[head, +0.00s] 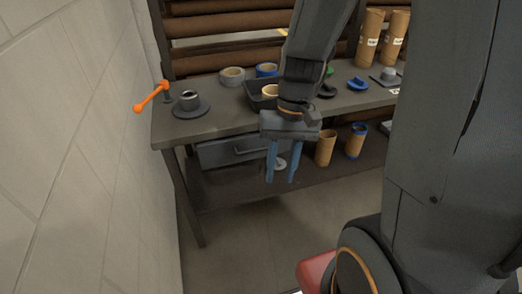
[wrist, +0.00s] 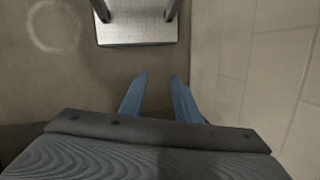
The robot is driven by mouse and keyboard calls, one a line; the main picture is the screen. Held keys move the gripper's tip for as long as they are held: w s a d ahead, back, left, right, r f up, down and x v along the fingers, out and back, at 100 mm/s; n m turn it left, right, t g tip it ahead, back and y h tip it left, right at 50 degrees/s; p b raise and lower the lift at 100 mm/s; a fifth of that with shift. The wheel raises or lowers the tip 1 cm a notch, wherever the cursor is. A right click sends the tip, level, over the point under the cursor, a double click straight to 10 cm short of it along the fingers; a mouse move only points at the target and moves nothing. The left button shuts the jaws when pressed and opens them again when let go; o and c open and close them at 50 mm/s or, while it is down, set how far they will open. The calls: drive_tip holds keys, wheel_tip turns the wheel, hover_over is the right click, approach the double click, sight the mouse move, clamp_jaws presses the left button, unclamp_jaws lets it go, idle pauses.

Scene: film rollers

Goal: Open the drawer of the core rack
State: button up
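The core rack is a dark bench (head: 225,118) with rolls stacked behind it. Its grey drawer (head: 215,154) hangs under the top at the left and looks shut. A dark bar handle (head: 250,151) is on its front, partly hidden at the right by my gripper. My gripper (head: 281,180) points down in front of the bench, to the right of the handle and apart from it. Its two blue fingers are apart with nothing seen between them. The wrist view shows the open fingers (wrist: 160,76) over the floor; the drawer does not clearly show there.
An orange handle (head: 152,97) and a flanged grey part (head: 188,104) are at the bench's left end. Tape rolls, a dark bin and caps stand on top; brown tubes (head: 325,148) stand on the lower shelf (head: 240,187). A pale wall (head: 80,150) closes the left.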

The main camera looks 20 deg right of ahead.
drive_tip(key=w+f+m+g+y, duration=0.1)
drive_tip(key=w+f+m+y, duration=0.2)
drive_tip(key=w+f+y, duration=0.2)
drive_tip(key=m+t+y+b, duration=0.2)
drive_tip(key=m+t+y, duration=0.3)
drive_tip(key=t+y, duration=0.3)
approach(259, 150)
drive_tip(key=x, duration=0.4)
drive_tip(key=shift+a+r, duration=0.1)
drive_tip(key=shift+m, duration=0.3)
drive_tip(key=shift+p+x, duration=0.8)
drive_tip(key=shift+x, duration=3)
clamp_jaws()
